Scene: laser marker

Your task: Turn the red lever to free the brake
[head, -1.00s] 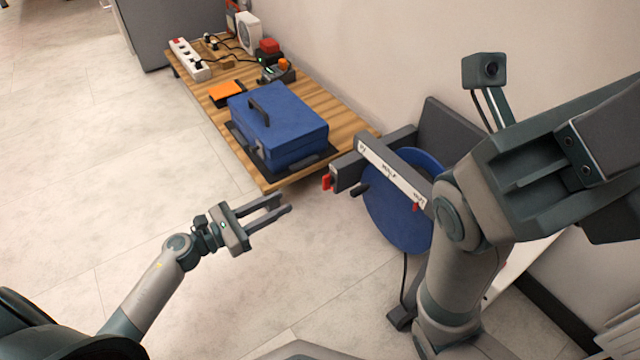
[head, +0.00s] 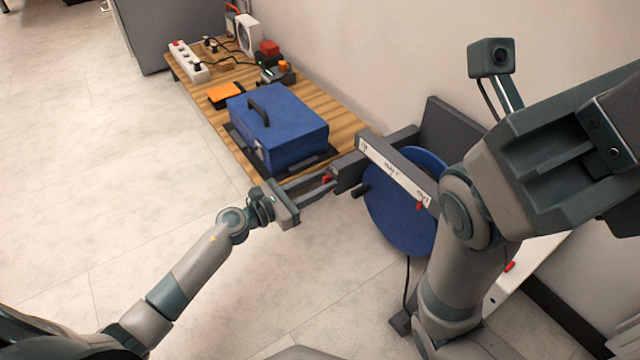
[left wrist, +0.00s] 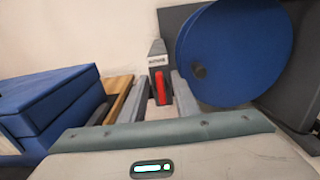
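The red lever (head: 326,179) sits at the near left end of the dark bracket that carries the blue reel (head: 400,232). In the left wrist view, the red lever (left wrist: 160,88) stands upright below a dark block with a small white label. My left gripper (head: 331,184) is open, its fingers reaching to the lever. In the left wrist view its two fingers (left wrist: 158,103) lie on either side of the lever, with a gap visible. I cannot tell whether either finger touches it. My right arm fills the right side of the head view; its gripper does not show.
A wooden table (head: 343,123) on the left carries a blue case (head: 285,130), an orange item (head: 224,94) and a power strip (head: 190,62). The labelled white bar (head: 393,173) with another red piece (head: 419,206) crosses the reel. The floor at left is clear.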

